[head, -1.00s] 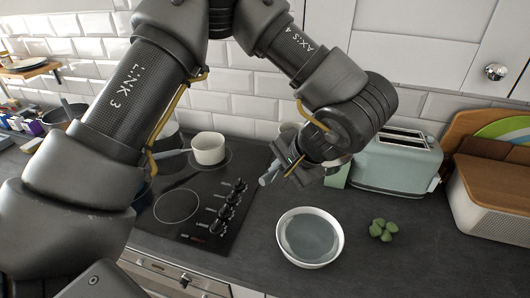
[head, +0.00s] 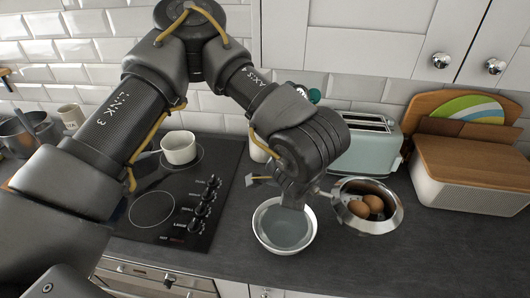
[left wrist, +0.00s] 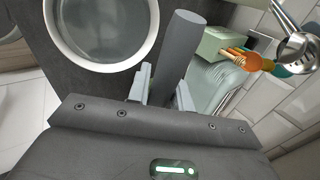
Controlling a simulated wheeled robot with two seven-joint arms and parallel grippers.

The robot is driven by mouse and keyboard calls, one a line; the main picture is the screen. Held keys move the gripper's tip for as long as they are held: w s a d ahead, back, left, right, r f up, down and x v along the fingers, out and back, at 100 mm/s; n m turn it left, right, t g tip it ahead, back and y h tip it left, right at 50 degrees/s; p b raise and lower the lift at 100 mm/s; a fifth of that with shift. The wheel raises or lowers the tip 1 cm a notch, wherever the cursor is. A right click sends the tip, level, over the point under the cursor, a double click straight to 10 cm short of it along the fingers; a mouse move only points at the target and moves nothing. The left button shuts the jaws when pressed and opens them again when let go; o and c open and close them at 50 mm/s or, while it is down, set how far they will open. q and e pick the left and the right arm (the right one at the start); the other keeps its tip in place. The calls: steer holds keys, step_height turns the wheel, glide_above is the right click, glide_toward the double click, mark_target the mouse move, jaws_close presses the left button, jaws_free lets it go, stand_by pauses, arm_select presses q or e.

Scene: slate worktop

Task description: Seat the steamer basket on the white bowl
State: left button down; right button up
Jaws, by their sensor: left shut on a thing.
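The white bowl (head: 262,238) stands on the slate worktop, right of the hob, with a grey-looking inside. It also shows at the upper left of the left wrist view (left wrist: 58,50). The steamer basket (head: 385,222) is a shiny metal pan with brown eggs (head: 373,203) inside. It is tilted with its mouth towards the head camera, right of the bowl and apart from it in the picture. My left gripper (head: 303,197) is shut on the basket's grey handle (left wrist: 180,52). The basket's body does not show in the left wrist view. My right gripper is not in view.
A pale green toaster (head: 362,140) stands behind the basket, and a bread bin (head: 470,178) is at the right. The hob (head: 185,215) with a white pot (head: 178,148) is at the left. Worktop in front of the basket is clear.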

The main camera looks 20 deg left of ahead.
arm_select(q)
steer(key=w+a+f+m+g+h+p, duration=0.2)
steer(key=w+a+m+h, duration=0.4)
steer(key=w+a+m, duration=0.4)
steer(key=a+m+p, duration=0.1)
steer(key=a, duration=0.1)
steer(key=shift+w+a+f+p, duration=0.15)
steer(key=shift+a+p, duration=0.15)
steer(key=shift+a, duration=0.05)
steer(key=shift+f, duration=0.1)
step_height(320, 180, down, 8)
steer(key=b, duration=0.6)
steer(key=shift+r+m, duration=0.25)
steer(key=shift+m, duration=0.05)
